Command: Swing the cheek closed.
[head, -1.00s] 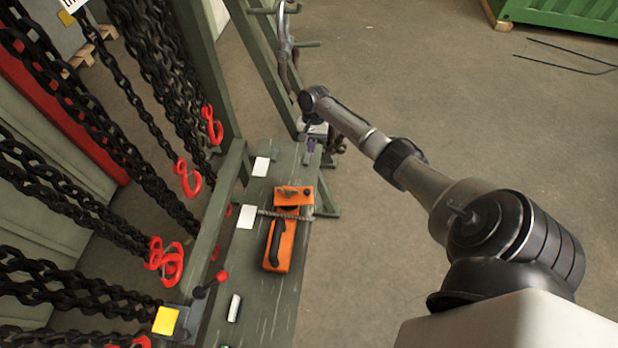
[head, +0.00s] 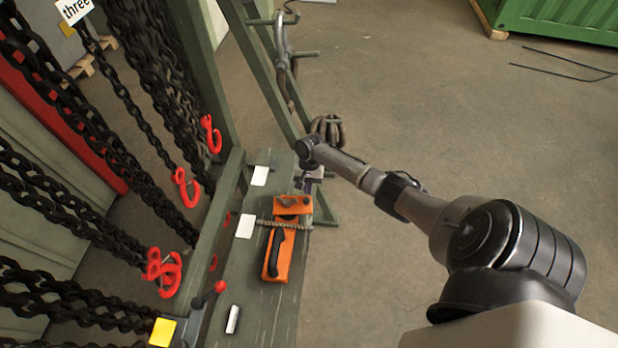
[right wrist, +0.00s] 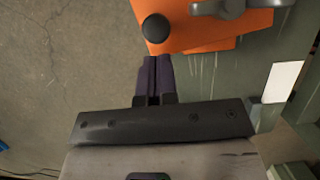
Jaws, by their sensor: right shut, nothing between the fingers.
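On the green bench (head: 250,285) lies an orange tool with a black handle; its orange body (head: 286,262) points toward the near end. An orange plate (head: 292,204), which looks like the cheek, sits across its far end, with a grey chain (head: 272,223) crossing between plate and handle. My right gripper (head: 307,186) is at the plate's far side, fingers shut and empty. In the right wrist view, the dark fingertips (right wrist: 153,60) are just short of the orange plate (right wrist: 190,28) and its black knob (right wrist: 156,28). I cannot tell whether they touch. My left gripper is not visible.
Black chains with red hooks (head: 185,187) hang at the left beside the green frame. White labels (head: 246,222), a red-knobbed lever (head: 219,287) and a white-and-black item (head: 233,319) are on or beside the bench. Open floor (head: 430,120) lies to the right.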

